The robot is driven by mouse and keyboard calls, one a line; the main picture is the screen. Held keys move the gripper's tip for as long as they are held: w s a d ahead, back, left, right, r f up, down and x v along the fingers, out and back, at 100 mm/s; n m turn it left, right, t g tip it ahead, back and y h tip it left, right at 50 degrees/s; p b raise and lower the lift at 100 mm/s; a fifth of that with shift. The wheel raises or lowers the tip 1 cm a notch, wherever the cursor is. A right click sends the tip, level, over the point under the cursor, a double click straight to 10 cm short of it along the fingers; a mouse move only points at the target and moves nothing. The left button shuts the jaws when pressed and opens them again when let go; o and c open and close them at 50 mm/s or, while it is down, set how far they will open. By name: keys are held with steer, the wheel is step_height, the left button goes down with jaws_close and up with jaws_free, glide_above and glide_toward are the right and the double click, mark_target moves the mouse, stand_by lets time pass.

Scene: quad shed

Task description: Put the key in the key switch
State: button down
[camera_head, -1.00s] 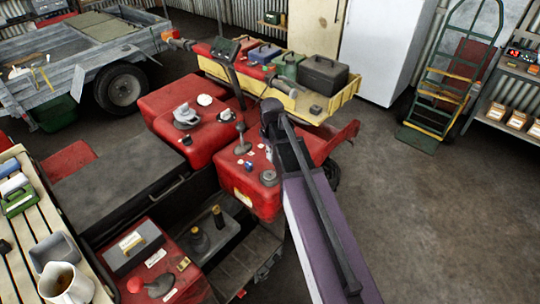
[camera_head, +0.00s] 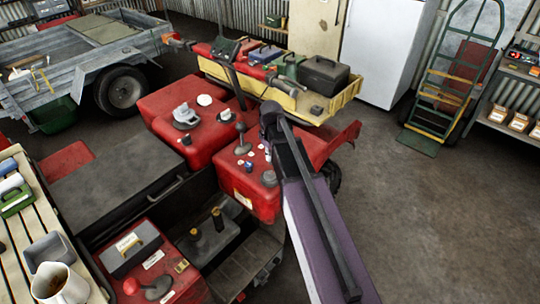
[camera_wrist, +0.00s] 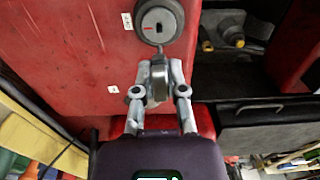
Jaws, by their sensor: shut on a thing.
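The key switch (camera_wrist: 158,22) is a round grey metal disc with a dark slot and a small red mark, set on a red panel at the top of the wrist view. My gripper (camera_wrist: 158,66) is just below it in that view, its two fingers shut on the key (camera_wrist: 158,78). Only a grey rounded part of the key shows between the fingers. The key's tip is not clear, and I cannot tell whether it touches the switch. In the head view my arm hides the gripper and key, over the red quad (camera_head: 246,190).
White labels sit beside the switch on the red panel. A yellow tray (camera_head: 338,103) with several cases is behind the arm. A slatted bench (camera_head: 40,225) with a mug stands at left. A hand truck (camera_head: 452,80) stands at right; the floor there is clear.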

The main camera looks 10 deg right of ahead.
mark_target(270, 164)
steer(key=shift+f+b, duration=2.05)
steer(key=shift+f, duration=0.3)
steer(key=shift+f+b, duration=1.8)
steer(key=shift+b, duration=0.05)
steer(key=c, duration=0.6)
jaws_free()
steer(key=shift+w+r, duration=0.1)
steer(key=shift+r, duration=0.1)
